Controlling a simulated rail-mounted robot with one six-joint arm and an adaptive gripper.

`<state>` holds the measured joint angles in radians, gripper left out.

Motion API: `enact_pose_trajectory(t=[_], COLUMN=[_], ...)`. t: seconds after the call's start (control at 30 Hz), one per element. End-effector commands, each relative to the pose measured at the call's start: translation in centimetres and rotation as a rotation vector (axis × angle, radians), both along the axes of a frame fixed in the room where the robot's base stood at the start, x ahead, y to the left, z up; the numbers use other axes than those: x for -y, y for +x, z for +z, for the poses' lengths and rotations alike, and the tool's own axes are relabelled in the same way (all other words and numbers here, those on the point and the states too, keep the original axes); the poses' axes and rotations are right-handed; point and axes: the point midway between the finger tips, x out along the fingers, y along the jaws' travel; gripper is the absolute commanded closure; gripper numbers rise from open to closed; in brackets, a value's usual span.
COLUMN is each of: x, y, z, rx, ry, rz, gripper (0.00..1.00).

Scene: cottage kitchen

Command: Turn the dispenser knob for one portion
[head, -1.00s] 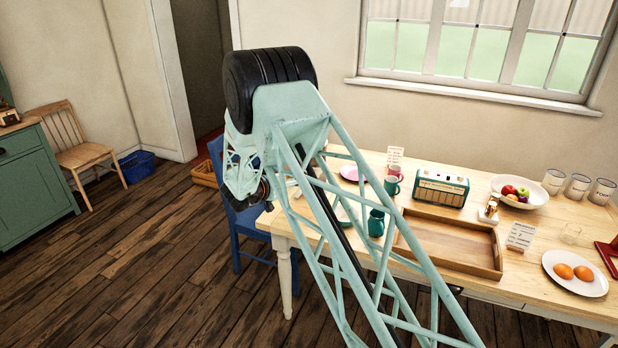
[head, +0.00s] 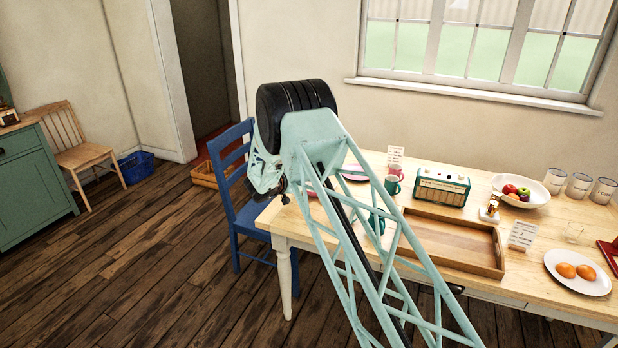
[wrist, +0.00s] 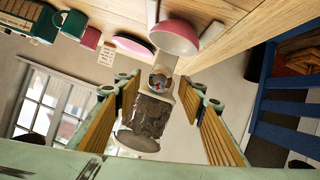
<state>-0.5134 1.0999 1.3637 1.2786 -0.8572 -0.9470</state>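In the wrist view, which is upside down, a dispenser with a clear hopper (wrist: 150,112) of dark contents stands on the table. Its round knob (wrist: 160,83), with a small red spot, faces the camera between hopper and outlet. A pink bowl (wrist: 176,40) is at the dispenser's foot. My gripper (wrist: 158,95) is open, its two yellow-padded fingers on either side of the dispenser in the picture. Nothing is between the pads that I can see touching; the distance to the knob is unclear. In the head view my arm hides the dispenser and most of the gripper.
Mugs (wrist: 74,24), a pink plate (wrist: 133,44) and a radio (head: 437,188) share the table. A wooden tray (head: 470,264) and a fruit bowl (head: 520,200) are to the right. A blue chair (head: 245,225) stands close by the table's left end.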

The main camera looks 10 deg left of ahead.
Motion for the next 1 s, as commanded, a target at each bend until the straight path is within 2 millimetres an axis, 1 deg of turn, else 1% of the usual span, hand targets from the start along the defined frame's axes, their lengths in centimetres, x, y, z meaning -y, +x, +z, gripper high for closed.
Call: enact_pose_trajectory(t=[0.1,0.23,0.4,0.67,0.73,0.97,1.0], x=[0.5,0.8,0.9,0.9,0.9,0.9,0.9], y=[1.1,1.9,2.3,2.3,2.3,2.3,2.3], z=[-0.5,-0.8,-1.0,-1.0,-1.0,-1.0,-1.0], rx=[0.0,0.001,0.0,0.0,0.0,0.0,0.0], ry=[0.0,0.002,0.0,0.0,0.0,0.0,0.0], rz=[-0.001,-0.001,0.0,0.0,0.0,0.0,0.0], gripper=[0.63,0.63,0.63,0.63,0.67,0.87,0.88])
